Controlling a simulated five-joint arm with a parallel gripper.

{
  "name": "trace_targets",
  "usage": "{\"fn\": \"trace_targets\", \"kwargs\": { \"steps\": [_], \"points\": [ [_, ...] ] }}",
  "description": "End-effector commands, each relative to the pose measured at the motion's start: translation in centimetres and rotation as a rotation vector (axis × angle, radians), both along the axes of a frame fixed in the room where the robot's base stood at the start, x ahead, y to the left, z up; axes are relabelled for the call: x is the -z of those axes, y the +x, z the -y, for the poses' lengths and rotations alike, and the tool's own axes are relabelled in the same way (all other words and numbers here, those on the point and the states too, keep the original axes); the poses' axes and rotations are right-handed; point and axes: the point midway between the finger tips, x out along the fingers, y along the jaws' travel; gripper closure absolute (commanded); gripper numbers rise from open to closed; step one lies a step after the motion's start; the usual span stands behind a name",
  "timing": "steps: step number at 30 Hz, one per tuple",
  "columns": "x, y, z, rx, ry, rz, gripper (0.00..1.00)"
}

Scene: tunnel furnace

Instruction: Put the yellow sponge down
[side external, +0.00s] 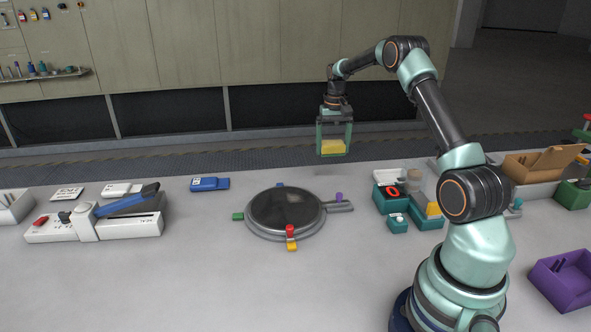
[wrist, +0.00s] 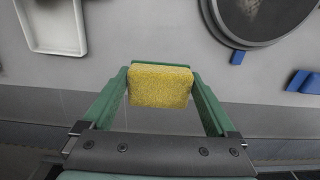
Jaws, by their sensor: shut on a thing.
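The yellow sponge (side external: 333,147) is a small yellow block held up between the green fingers of my gripper (side external: 334,150). In the side external view it hangs beyond the far edge of the table, above table height. In the wrist view the sponge (wrist: 160,86) fills the space between the two fingertips of my gripper (wrist: 161,88), which is shut on it. Nothing shows under the sponge touching it.
A round dark plate (side external: 286,209) with coloured tabs sits mid-table. A blue device (side external: 210,184) lies to its left, and teal bins (side external: 397,223) stand to its right. A white tray (wrist: 53,48) shows in the wrist view. The table's front middle is clear.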

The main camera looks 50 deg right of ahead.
Motion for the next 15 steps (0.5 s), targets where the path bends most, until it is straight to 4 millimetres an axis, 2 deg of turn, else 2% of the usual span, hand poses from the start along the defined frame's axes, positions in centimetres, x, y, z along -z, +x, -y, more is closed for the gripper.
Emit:
{"fn": "trace_targets", "kwargs": {
  "steps": [1, 3, 6, 15],
  "points": [
    [1.4, -0.1, -0.1, 0.000, 0.003, -0.004, 0.52],
    [2.9, -0.1, -0.1, 0.000, 0.002, -0.004, 0.52],
    [4.5, -0.1, -0.1, 0.000, 0.002, -0.002, 0.52],
    [6.6, 0.0, 0.0, 0.000, 0.001, -0.001, 0.52]
  ]
}}
